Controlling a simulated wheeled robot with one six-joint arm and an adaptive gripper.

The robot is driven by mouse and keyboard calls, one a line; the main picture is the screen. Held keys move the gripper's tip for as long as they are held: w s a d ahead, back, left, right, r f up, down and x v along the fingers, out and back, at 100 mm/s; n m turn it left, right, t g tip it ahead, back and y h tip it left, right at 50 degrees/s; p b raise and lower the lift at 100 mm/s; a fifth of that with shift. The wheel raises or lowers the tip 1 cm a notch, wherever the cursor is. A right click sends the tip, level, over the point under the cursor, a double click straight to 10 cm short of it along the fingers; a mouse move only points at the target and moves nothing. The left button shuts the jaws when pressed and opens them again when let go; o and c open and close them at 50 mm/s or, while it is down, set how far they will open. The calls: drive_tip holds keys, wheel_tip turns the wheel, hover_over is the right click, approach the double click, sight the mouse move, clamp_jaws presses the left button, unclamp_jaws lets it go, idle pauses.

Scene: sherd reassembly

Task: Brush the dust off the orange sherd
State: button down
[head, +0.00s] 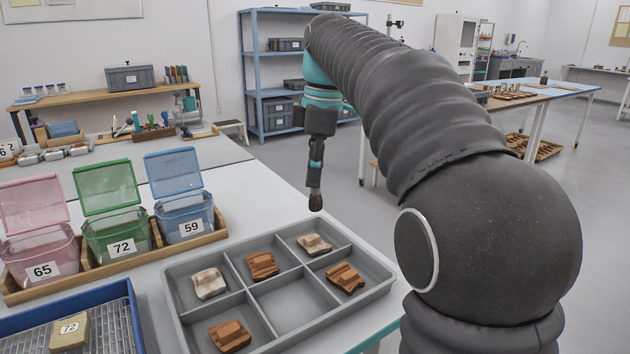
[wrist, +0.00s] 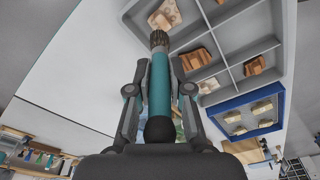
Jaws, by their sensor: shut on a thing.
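My gripper (head: 317,148) is shut on a brush (head: 316,198), held upright with dark bristles downward, above and behind the divided grey tray (head: 378,292). In the wrist view the brush (wrist: 160,88) has a teal handle between the fingers. Orange sherds lie in the tray: one back-middle (head: 262,266), one at right (head: 345,277), one front-left (head: 229,336). A pale sherd with brownish patches (head: 314,244) lies in the back-right compartment, nearest the brush; it also shows in the wrist view (wrist: 165,15). The bristles appear apart from it. A whitish sherd (head: 209,283) lies at left.
The front-middle compartment is empty. Open lidded boxes, pink (head: 40,255), green (head: 113,238) and blue (head: 185,216), stand in a wooden holder at left. A blue-rimmed rack (head: 135,322) with a sherd labelled 72 (head: 70,332) is front-left. White tabletop is clear behind the tray.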

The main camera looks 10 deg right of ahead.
sight(315, 193)
drive_tip(key=shift+r, duration=0.25)
drive_tip(key=shift+r, duration=1.4)
drive_tip(key=shift+f, duration=0.2)
drive_tip(key=shift+f+b, duration=2.25)
drive_tip(key=shift+f, duration=1)
drive_tip(key=shift+f+b, duration=0.65)
drive_tip(key=shift+f, duration=0.45)
drive_tip(key=shift+s, duration=0.1)
